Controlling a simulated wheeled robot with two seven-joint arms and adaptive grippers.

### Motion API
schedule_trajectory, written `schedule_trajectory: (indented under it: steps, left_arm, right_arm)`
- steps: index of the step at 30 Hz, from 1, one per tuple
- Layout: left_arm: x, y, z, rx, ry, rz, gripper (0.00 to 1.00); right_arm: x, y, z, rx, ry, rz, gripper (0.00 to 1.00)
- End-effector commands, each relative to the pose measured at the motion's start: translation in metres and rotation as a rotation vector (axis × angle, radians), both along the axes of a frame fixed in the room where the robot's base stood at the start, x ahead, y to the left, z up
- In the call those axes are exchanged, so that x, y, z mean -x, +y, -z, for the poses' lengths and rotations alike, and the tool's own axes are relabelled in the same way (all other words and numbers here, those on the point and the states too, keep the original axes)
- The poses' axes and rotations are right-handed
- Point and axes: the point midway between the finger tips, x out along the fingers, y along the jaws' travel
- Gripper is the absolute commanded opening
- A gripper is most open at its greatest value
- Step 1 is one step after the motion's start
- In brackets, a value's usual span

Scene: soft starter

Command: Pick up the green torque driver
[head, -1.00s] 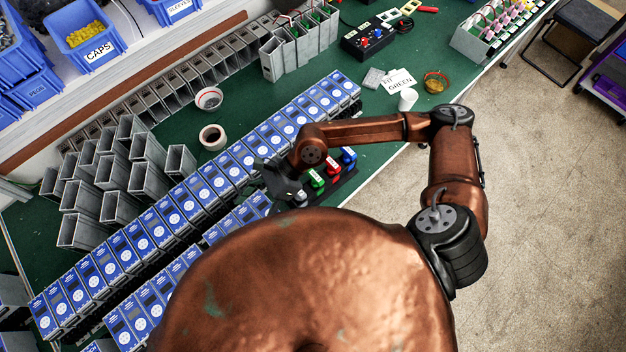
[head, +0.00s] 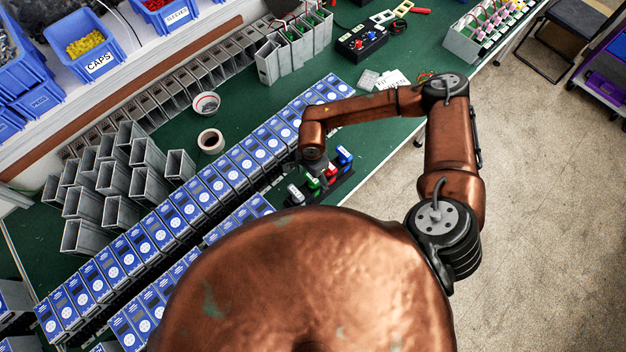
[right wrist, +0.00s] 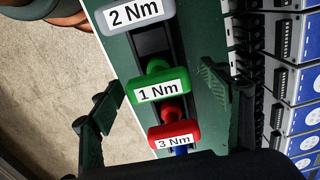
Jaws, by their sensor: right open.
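The green torque driver (head: 312,181) stands in a dark holder in the head view, between a grey driver (head: 294,193) and a red driver (head: 330,171). In the right wrist view the green driver (right wrist: 158,86) is labelled "1 Nm" and lies between the two open fingers of my right gripper (right wrist: 155,104). One finger is to its left and one to its right, both apart from it. In the head view my right gripper (head: 314,166) is over the holder, its fingers mostly hidden by the wrist. My left gripper is not in view.
A blue driver (head: 344,155) is in the same row. The grey driver (right wrist: 135,13) reads "2 Nm" and the red one (right wrist: 174,132) "3 Nm". Rows of blue-faced units (head: 205,200) stand close beside. The table edge is on the right.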

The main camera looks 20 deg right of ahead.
Motion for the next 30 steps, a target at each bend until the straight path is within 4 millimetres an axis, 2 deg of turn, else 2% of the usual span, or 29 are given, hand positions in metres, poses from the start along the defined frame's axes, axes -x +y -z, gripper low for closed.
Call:
schedule_trajectory:
  steps: [4,11,30]
  left_arm:
    - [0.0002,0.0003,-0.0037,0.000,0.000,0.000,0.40]
    - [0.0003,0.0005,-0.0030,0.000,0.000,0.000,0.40]
    - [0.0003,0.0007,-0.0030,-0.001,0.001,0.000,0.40]
  right_arm:
    - [0.0012,-0.0001,0.0118,0.000,0.002,0.000,0.71]
    - [0.0008,-0.0002,0.0131,-0.001,0.001,0.000,0.70]
    - [0.0007,0.0000,0.0125,-0.001,0.001,0.001,0.26]
